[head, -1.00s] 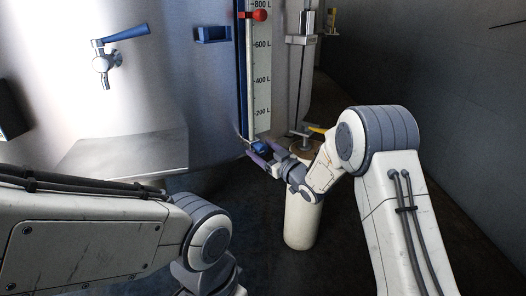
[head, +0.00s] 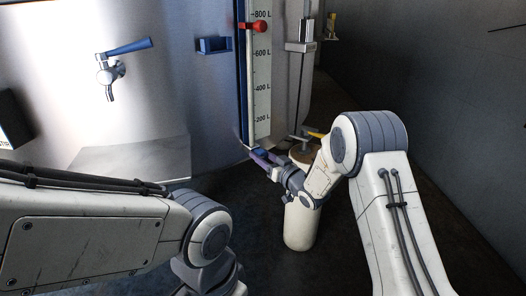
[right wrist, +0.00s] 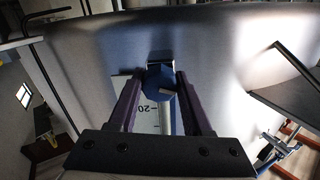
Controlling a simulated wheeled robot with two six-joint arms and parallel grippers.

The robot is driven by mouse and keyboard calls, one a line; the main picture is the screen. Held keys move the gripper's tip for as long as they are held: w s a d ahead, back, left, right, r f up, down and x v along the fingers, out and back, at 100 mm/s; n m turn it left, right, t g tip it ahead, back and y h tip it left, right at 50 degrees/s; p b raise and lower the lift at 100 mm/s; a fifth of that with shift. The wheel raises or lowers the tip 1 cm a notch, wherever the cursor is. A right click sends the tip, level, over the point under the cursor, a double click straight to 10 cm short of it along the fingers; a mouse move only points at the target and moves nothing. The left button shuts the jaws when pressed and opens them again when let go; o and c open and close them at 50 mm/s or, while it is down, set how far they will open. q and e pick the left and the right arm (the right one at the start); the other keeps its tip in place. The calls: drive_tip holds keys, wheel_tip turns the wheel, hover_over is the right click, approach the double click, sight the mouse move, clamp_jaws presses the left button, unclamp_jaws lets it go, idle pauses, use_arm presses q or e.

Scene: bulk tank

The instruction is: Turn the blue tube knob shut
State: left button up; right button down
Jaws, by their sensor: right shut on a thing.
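The blue tube knob (head: 258,153) is at the foot of the gauge tube, small and partly covered by my right gripper in the head view. My right gripper (head: 264,158) has its purple fingers at the knob. In the right wrist view the round blue knob (right wrist: 160,82) sits between the two fingers of my right gripper (right wrist: 160,76), which is shut on it. A small pale mark shows on the knob's face. My left arm enters from the left, but its gripper is out of view.
The white litre scale (head: 262,75) with a red marker (head: 257,27) rises above the knob. A blue-handled tap (head: 112,68) and a blue bracket (head: 214,45) are on the steel tank.

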drive_tip(key=m+p, duration=0.1)
drive_tip(key=m, duration=0.1)
drive_tip(key=m+p, duration=0.1)
drive_tip(key=p, duration=0.1)
drive_tip(key=shift+d+r+m, duration=0.1)
drive_tip(key=shift+r+m, duration=0.1)
drive_tip(key=shift+m, duration=0.2)
drive_tip(key=m+p, duration=0.2)
drive_tip(key=m, duration=0.1)
drive_tip(key=shift+p, duration=0.4)
drive_tip(key=m+p, duration=0.2)
drive_tip(key=m, duration=0.1)
drive_tip(key=shift+m, duration=0.4)
drive_tip(key=shift+f+m+g+p, duration=0.15)
drive_tip(key=shift+m+g+p, duration=0.15)
drive_tip(key=shift+m+p, duration=0.95)
drive_tip(key=shift+m, duration=0.45)
drive_tip(key=shift+c, duration=1.8)
unclamp_jaws()
